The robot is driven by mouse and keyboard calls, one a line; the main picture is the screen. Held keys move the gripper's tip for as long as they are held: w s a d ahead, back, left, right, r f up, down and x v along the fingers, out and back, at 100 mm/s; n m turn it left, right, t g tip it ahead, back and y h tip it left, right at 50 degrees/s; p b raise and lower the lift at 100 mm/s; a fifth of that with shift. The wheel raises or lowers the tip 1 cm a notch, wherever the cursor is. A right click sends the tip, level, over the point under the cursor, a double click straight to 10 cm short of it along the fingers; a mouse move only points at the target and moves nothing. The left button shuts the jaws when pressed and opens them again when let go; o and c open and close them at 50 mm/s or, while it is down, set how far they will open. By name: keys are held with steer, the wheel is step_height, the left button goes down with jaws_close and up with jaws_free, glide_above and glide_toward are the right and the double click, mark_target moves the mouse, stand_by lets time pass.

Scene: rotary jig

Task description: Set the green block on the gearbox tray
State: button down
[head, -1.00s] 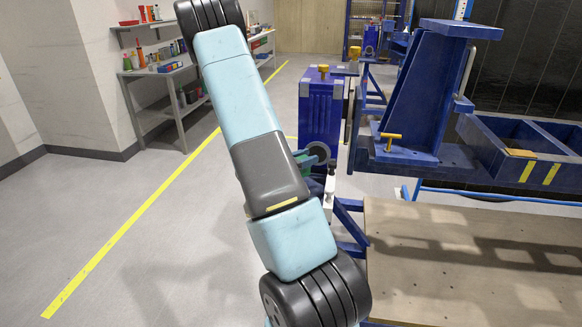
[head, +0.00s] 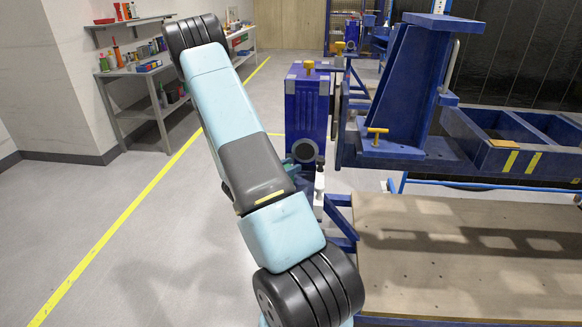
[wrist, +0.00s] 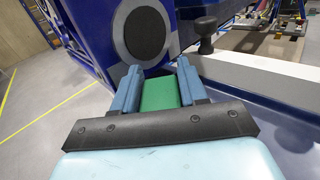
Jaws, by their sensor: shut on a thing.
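The green block (wrist: 160,94) shows in the wrist view between the two blue fingers of my gripper (wrist: 158,76), which is shut on it. Just beyond the fingertips is a blue housing with a dark round disc (wrist: 145,33) in a grey ring. I cannot tell whether the block touches anything there. I cannot pick out the gearbox tray for certain in either view.
A blue column (head: 306,105) with a round grey face stands just beyond my arm. The blue jig frame (head: 405,95) rises to its right. A wooden platform (head: 460,270) fills the lower right. A dark knob (wrist: 205,30) stands right of my fingers. Floor at left is clear.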

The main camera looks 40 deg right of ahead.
steer(key=c, duration=0.6)
jaws_free()
steer(key=a, duration=1.2)
steer(key=s+a+r+m+t+y, duration=0.2)
steer(key=s+a+r+m+y, duration=0.3)
steer(key=r, duration=0.5)
steer(key=s+a+r+m+t+y, duration=0.2)
steer(key=s+a+r+m+y, duration=0.4)
steer(key=a+r, duration=0.4)
steer(key=s+a+r+m+t+y, duration=0.2)
steer(key=s+a+r+m+y, duration=0.3)
steer(key=r, duration=0.5)
steer(key=shift+s+a+r+m+t+y, duration=0.35)
steer(key=shift+s+a+y, duration=0.65)
steer(key=shift+s+a, duration=0.7)
steer(key=shift+s+d, duration=0.2)
